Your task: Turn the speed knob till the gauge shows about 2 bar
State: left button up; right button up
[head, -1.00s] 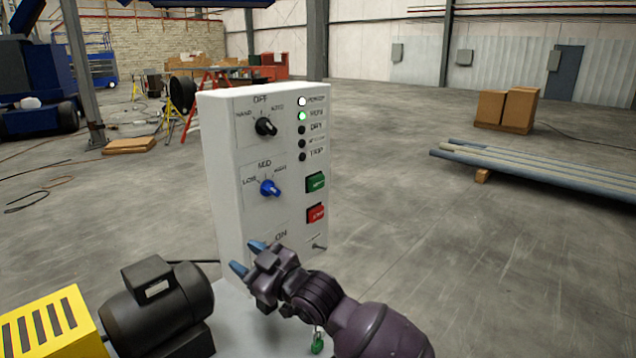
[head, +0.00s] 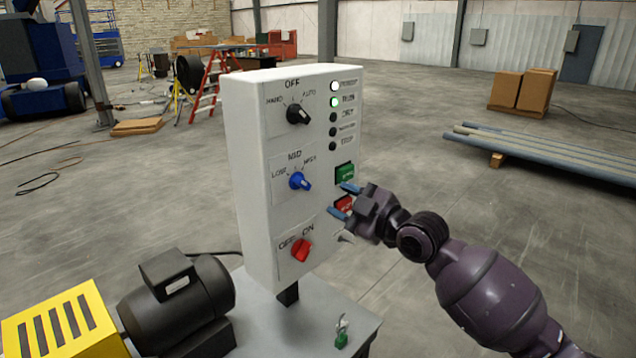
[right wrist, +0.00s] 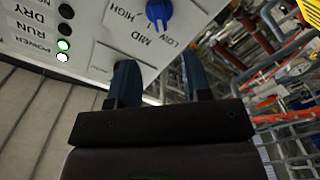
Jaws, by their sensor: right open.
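The blue knob (head: 300,181), marked LOW, MID and HIGH, is on the front of the white control box (head: 252,215). It also shows at the top of the right wrist view (right wrist: 158,12). I cannot read its exact setting. My right gripper (head: 344,200) is open and empty, right of the blue knob, in front of the green button (head: 344,171) and red button (head: 343,203), partly covering them. Its two blue fingers (right wrist: 160,82) show apart in the right wrist view. No gauge is in view. My left gripper is not in view.
A black selector (head: 297,114) is above the blue knob, a red OFF/ON switch (head: 301,250) below. The white power lamp (head: 334,86) and green run lamp (head: 334,102) are lit. A black motor (head: 180,300) stands left. Floor to the right is open before the pipes (head: 540,160).

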aim_at(305, 184)
jog(key=x, duration=1)
jog(key=shift+w+a+p, duration=0.2)
jog(key=shift+a+p, duration=0.1)
jog(key=shift+p, duration=0.05)
grip_shut()
